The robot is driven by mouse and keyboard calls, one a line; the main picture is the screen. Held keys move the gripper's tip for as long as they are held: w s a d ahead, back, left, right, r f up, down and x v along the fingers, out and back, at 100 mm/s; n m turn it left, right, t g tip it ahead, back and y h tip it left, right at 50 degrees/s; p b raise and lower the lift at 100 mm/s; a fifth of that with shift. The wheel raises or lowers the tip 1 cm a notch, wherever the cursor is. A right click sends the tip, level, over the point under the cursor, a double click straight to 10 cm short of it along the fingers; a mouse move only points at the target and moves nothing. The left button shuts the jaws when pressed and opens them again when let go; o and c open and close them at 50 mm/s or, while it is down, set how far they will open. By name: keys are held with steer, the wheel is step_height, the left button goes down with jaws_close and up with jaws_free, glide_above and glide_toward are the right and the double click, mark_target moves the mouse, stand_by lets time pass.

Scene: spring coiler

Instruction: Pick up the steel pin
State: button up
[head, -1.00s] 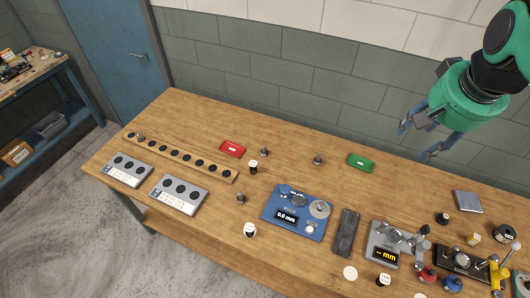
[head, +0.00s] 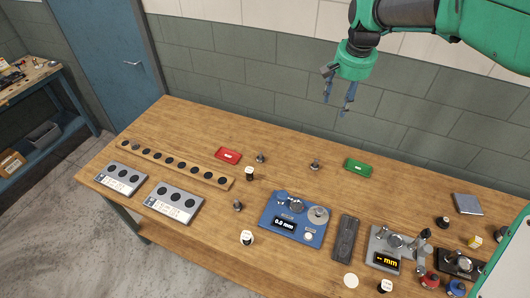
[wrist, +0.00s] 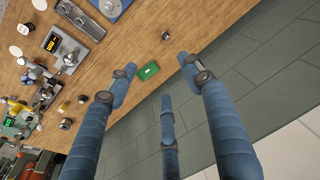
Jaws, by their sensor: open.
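Three small grey metal pieces stand apart on the wooden bench: one by the red box (head: 260,158), one left of the green box (head: 314,165), and one left of the blue gauge (head: 238,206). I cannot tell which is the steel pin. One such piece also shows in the wrist view (wrist: 165,35), beyond my fingertips. My gripper (head: 337,105) is open and empty, high above the back of the bench. Its blue fingers (wrist: 157,64) are spread wide, with nothing between them but a view down to the bench.
The green box (head: 358,168) and red box (head: 228,156) lie near the back edge. The blue gauge (head: 271,224) has a display. A strip with several dark round spots (head: 176,164) and two grey trays (head: 175,201) are left. The right end is crowded.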

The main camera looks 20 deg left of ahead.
steer(key=w+a+f+g+b, duration=0.1)
steer(key=w+a+f, duration=0.2)
steer(key=a+f, duration=0.4)
steer(key=w+a+f, duration=0.4)
steer(key=a+f, duration=0.3)
steer(key=a, duration=0.1)
steer(key=g+b, duration=0.1)
steer(key=b, duration=0.1)
glide_above(261, 153)
step_height(261, 153, down, 19)
steer(key=shift+s+f+h, duration=0.1)
steer(key=shift+f+h, duration=0.15)
steer(key=shift+h, duration=0.15)
steer(key=shift+a+f, duration=0.1)
steer(key=shift+f, duration=4.2)
steer(key=shift+f, duration=0.15)
steer(key=shift+f, duration=2.45)
